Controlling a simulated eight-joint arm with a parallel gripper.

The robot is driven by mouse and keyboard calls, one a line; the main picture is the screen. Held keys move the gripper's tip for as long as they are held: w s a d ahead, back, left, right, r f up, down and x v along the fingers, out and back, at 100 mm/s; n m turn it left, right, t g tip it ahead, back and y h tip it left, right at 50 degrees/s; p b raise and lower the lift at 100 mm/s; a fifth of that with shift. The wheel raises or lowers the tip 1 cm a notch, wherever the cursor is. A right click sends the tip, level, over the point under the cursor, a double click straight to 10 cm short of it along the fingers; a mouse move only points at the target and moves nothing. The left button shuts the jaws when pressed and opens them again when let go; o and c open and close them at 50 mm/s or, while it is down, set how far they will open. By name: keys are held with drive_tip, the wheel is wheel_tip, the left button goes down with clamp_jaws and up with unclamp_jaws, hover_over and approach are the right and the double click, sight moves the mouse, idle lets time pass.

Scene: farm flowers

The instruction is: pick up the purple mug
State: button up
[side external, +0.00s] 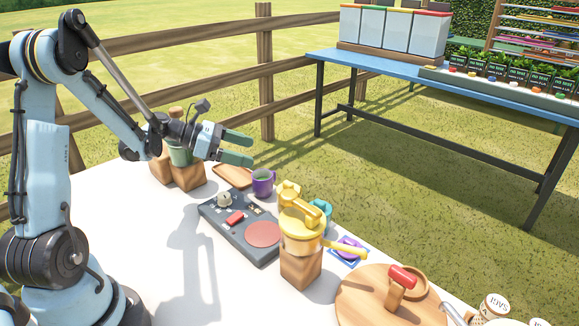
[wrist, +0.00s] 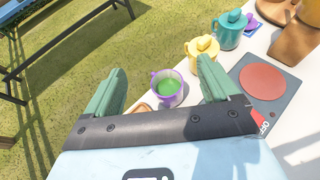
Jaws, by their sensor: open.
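The purple mug (side external: 263,183) stands upright on the white table, near its far edge, behind the dark grey panel. In the wrist view the mug (wrist: 167,90) shows from above, with a green inside and its handle toward the upper left. My gripper (side external: 245,148) is open and empty, above the mug and a little to its left in the side view. Its two green fingers (wrist: 158,85) are spread wide in the wrist view, with the mug appearing between them, nearer the right finger. The fingers do not touch the mug in the side view.
The grey panel (side external: 228,230) with a red disc lies in front of the mug. A yellow pot (side external: 300,232) on a wooden block and a teal pot (side external: 320,211) stand to the right. A wooden tray (side external: 233,176) lies left of the mug. Grass lies beyond the table edge.

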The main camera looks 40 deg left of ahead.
sight(262, 176)
drive_tip(key=shift+f, duration=3.4)
drive_tip(key=x, duration=0.5)
drive_tip(key=shift+c, duration=0.3)
drive_tip(key=c, duration=1.1)
drive_tip(key=shift+r, duration=0.15)
